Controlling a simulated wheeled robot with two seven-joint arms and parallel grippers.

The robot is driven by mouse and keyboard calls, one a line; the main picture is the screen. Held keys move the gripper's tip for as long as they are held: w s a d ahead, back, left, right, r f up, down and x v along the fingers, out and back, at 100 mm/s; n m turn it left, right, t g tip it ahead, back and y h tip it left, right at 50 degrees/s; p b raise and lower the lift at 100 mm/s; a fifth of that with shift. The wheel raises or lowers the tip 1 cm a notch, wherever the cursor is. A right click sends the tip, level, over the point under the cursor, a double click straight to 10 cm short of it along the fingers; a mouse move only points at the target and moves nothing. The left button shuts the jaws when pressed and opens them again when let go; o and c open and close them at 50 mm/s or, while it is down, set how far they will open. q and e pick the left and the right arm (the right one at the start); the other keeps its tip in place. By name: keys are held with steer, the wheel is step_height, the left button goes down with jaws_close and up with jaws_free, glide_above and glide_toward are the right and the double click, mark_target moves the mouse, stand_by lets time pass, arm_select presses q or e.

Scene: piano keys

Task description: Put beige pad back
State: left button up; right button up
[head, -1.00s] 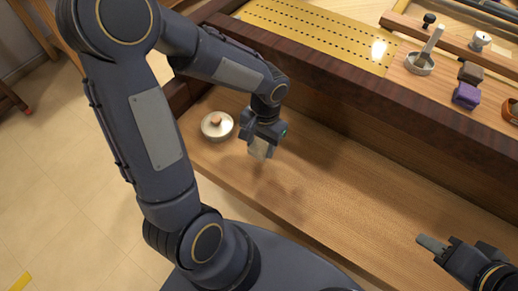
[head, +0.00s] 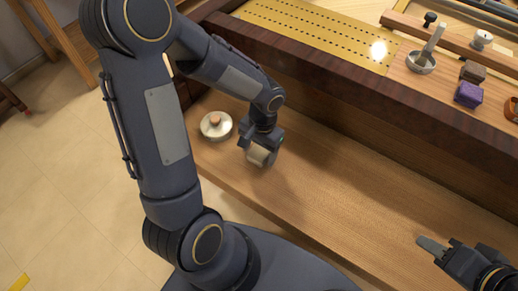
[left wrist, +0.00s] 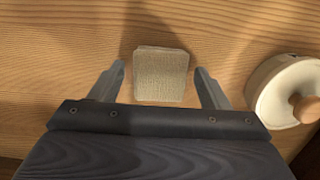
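The beige pad (left wrist: 161,76) is a small square block with a woven-looking face. In the left wrist view it shows between the two fingers of my left gripper (left wrist: 160,70), with a gap on each side. In the head view the pad (head: 261,156) is partly hidden by my left gripper (head: 260,158), low over the wooden shelf. The left fingers are spread and do not visibly touch the pad. My right gripper (head: 432,246) is at the lower right, away from the pad; its finger opening cannot be made out.
A round pale dish with a wooden knob (head: 215,125) stands left of my left gripper; it also shows in the left wrist view (left wrist: 272,88). The shelf (head: 330,200) is clear to the right. A dark wooden rail (head: 330,85) rises behind. A purple block (head: 469,94) and brown block (head: 474,71) sit above.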

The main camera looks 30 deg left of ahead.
mark_target(262, 149)
arm_select(q)
steer(key=shift+r, duration=0.35)
step_height(262, 149, up, 10)
steer(key=w+r+p, duration=0.1)
steer(key=p, duration=0.1)
steer(key=s+r+n+t+h, duration=0.1)
steer(key=s+r+t+h, duration=0.1)
steer(key=s, duration=0.4)
steer(key=s+d+r+n+t+h, duration=0.1)
steer(key=s+r+t+h, duration=0.1)
steer(key=s+r+t, duration=0.3)
steer(key=shift+s+r+n, duration=0.2)
steer(key=shift+s+n, duration=0.2)
steer(key=shift+s, duration=0.5)
